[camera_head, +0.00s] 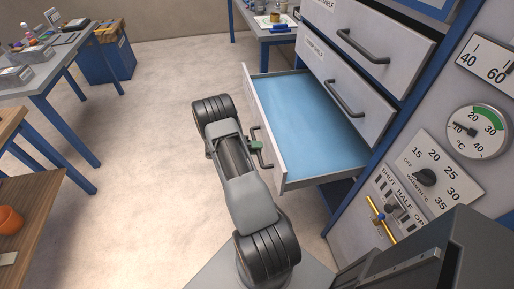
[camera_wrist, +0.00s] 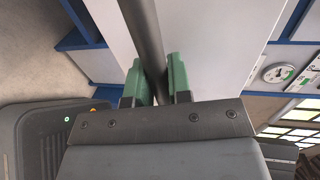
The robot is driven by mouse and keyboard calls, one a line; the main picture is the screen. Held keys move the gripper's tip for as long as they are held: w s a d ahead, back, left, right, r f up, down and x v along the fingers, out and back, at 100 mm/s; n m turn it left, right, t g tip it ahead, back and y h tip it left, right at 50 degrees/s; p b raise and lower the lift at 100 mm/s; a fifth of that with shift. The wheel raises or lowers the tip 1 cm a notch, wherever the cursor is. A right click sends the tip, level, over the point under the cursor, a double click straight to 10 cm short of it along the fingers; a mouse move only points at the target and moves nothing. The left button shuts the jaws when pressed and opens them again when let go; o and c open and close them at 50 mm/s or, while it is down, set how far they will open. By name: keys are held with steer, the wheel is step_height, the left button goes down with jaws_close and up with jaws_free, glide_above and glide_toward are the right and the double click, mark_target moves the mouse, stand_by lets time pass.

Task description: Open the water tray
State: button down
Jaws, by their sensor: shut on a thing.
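The water tray (camera_head: 308,115) is a drawer low in the cabinet, pulled well out, with blue water or a blue floor showing inside. Its dark bar handle (camera_head: 264,150) is on the front panel. My gripper (camera_head: 256,146) is at that handle, beside the tray's front. In the wrist view the green fingertips of my gripper (camera_wrist: 160,82) are on either side of the dark handle bar (camera_wrist: 143,35), shut on it. The pale front panel (camera_wrist: 215,45) lies just behind the bar. My arm hides part of the handle in the head view.
Two shut drawers (camera_head: 345,95) with bar handles sit above the tray. A control panel with a dial gauge (camera_head: 477,131) and knob (camera_head: 425,177) stands at right. Work tables (camera_head: 75,50) stand at left. Floor (camera_head: 150,130) left of my arm is clear.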

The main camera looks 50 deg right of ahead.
steer(key=c, duration=1.1)
jaws_free()
steer(key=shift+o, duration=0.2)
steer(key=shift+w+a, duration=0.1)
steer(key=b+v, duration=0.1)
steer(key=v, duration=1.2)
steer(key=shift+w+a, duration=0.2)
steer(key=shift+a, duration=0.05)
